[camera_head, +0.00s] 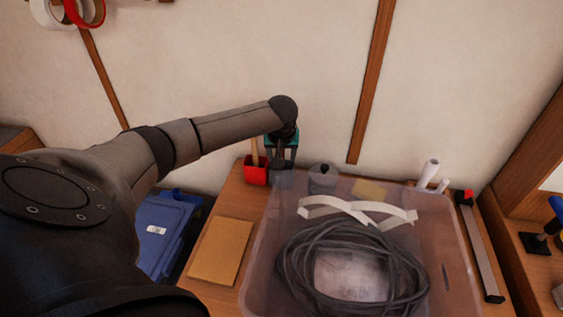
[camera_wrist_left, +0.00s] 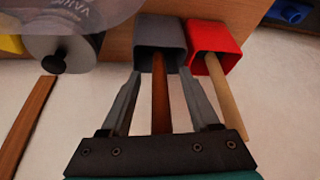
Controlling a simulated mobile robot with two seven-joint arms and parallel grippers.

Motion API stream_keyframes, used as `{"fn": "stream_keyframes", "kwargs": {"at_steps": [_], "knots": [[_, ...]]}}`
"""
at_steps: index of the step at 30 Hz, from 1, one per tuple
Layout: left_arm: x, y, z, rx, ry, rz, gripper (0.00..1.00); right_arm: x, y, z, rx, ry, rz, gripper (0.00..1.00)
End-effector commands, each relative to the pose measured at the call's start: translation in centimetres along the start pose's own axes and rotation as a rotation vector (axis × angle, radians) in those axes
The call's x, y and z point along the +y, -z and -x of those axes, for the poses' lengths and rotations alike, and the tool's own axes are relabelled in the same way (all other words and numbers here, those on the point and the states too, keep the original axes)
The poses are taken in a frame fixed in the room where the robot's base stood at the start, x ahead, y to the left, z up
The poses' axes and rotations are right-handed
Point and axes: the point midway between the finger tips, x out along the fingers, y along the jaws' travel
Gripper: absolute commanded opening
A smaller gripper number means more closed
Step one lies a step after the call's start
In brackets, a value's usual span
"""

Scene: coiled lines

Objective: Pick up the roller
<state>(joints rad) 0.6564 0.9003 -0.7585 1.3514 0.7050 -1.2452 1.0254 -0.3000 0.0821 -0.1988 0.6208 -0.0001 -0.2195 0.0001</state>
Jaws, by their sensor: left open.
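My left gripper (camera_head: 282,160) is at the back of the table, over a grey cup beside a red cup (camera_head: 256,172). In the left wrist view the gripper (camera_wrist_left: 160,82) is open, with a brown handle (camera_wrist_left: 160,90) between its two fingers. The handle stands in the grey cup (camera_wrist_left: 160,35); whether the fingers touch it I cannot tell. The handle's lower end is hidden inside the cup, so I cannot tell whether it belongs to the roller. My right gripper is not in view.
The red cup beside it (camera_wrist_left: 216,40) holds a light wooden handle (camera_wrist_left: 225,95). A clear bin (camera_head: 455,250) with coiled dark cable (camera_head: 300,270) fills the table's middle. A tan board (camera_head: 220,252) lies left of it. White rolls (camera_head: 431,172) stand behind, near the wall.

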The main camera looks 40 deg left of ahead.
Motion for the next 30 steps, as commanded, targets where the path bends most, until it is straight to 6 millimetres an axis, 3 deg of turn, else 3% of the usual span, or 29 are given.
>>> {"fn": "stream_keyframes", "kwargs": {"at_steps": [7,24,30], "knots": [[0.03,0.04,-0.11,0.001,-0.001,-0.001,0.62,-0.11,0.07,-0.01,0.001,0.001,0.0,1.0],[-0.01,0.02,-0.1,0.0,0.0,0.0,0.0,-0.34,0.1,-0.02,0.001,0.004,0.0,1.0],[-0.02,0.02,-0.1,0.0,0.0,0.0,0.0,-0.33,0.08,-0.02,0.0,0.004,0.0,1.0]]}}
